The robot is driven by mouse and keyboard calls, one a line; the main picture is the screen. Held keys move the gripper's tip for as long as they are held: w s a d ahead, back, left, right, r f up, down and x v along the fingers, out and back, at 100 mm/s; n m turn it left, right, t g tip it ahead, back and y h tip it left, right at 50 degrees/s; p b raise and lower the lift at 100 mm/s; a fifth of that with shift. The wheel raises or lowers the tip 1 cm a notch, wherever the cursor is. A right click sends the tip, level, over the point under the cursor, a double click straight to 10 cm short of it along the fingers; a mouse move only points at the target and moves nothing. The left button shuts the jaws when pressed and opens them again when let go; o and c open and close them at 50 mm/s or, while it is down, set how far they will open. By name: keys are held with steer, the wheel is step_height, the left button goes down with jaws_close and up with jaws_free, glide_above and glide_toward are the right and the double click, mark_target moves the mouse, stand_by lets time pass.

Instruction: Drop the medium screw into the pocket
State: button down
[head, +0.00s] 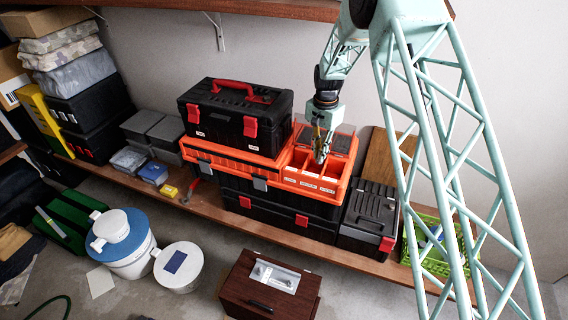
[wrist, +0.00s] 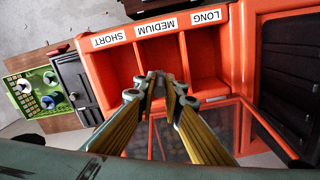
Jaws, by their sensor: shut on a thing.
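My gripper (wrist: 158,80) is closed, its fingertips over the middle pocket in the wrist view; it also shows above the orange organizer in the head view (head: 320,157). The screw between the fingertips is small and mostly hidden by them, so I cannot make out its length. The orange organizer has three pockets in a row, labelled SHORT, MEDIUM and LONG, upside down in the wrist view. The MEDIUM pocket (wrist: 157,54) is the middle one. The SHORT pocket (wrist: 116,66) is left of it and the LONG pocket (wrist: 206,51) is right.
A clear lid (wrist: 200,130) stands open beside the pockets. A black toolbox (head: 235,116) with red latches sits on the organizer's left part. A dark toolbox (head: 367,214) and a green crate (head: 432,262) stand to the right. A brown box (head: 250,297) is in front.

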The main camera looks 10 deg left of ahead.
steer(key=shift+f, duration=0.25)
steer(key=c, duration=2.6)
jaws_free()
steer(key=shift+c, duration=0.2)
steer(key=shift+r, duration=0.1)
